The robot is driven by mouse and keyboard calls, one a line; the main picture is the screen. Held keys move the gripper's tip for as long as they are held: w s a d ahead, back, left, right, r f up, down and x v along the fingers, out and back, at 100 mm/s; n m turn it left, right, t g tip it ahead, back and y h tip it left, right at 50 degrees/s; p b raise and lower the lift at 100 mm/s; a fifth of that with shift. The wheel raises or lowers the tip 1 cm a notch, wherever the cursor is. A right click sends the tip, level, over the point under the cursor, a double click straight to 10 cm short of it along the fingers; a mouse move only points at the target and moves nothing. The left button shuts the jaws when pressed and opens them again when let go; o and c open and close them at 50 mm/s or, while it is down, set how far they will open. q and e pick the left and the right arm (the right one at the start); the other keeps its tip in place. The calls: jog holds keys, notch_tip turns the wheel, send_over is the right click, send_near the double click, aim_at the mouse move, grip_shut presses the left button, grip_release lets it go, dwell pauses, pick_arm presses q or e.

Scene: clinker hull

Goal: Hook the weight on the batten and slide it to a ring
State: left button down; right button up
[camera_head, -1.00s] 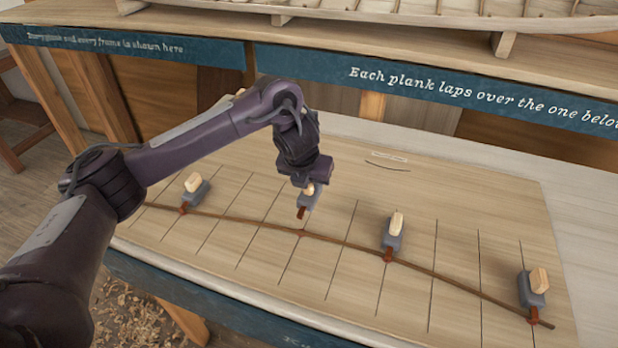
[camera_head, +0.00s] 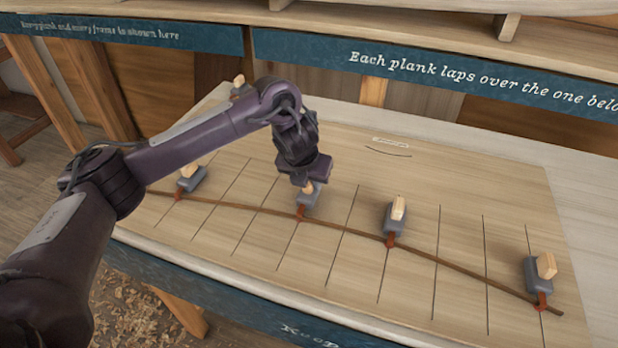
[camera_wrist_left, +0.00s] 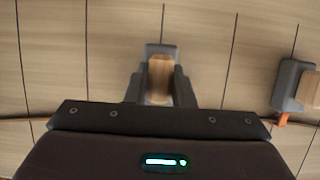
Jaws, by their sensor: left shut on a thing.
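My left gripper (camera_head: 306,184) is shut on the wooden handle of a grey weight (camera_head: 312,198). The weight's red-brown hook (camera_head: 300,212) reaches the thin brown batten (camera_head: 345,229); whether it is over or just against the batten I cannot tell. In the left wrist view the handle of this weight (camera_wrist_left: 160,76) stands between my two fingers, and its hook is hidden behind the gripper. Other weights have hooks at the batten: one at left (camera_head: 194,180), one right of centre (camera_head: 392,221), one at far right (camera_head: 538,276). I cannot make out a ring. My right gripper is not in view.
The pale board (camera_head: 460,180) carries several thin dark cross lines. Another weight (camera_head: 238,93) stands at the back, partly behind my arm. A small label and a dark arc (camera_head: 388,152) mark the board's back. Blue lettered panels (camera_head: 440,82) and a shelf stand behind it.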

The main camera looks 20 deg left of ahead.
aim_at(305, 197)
pick_arm(q)
jog(key=shift+f+b, duration=0.25)
jog(key=shift+b, duration=0.05)
dwell(0.4)
jog(key=shift+f, duration=0.1)
jog(key=shift+w, duration=0.25)
dwell(0.6)
jog(key=shift+f, duration=0.15)
dwell(0.8)
jog(key=c, duration=1.2)
grip_release()
jog(key=shift+s, duration=0.1)
jog(key=shift+o, duration=0.2)
jog(key=shift+f, duration=0.1)
jog(key=p+v, duration=0.1)
jog(key=v, duration=0.7)
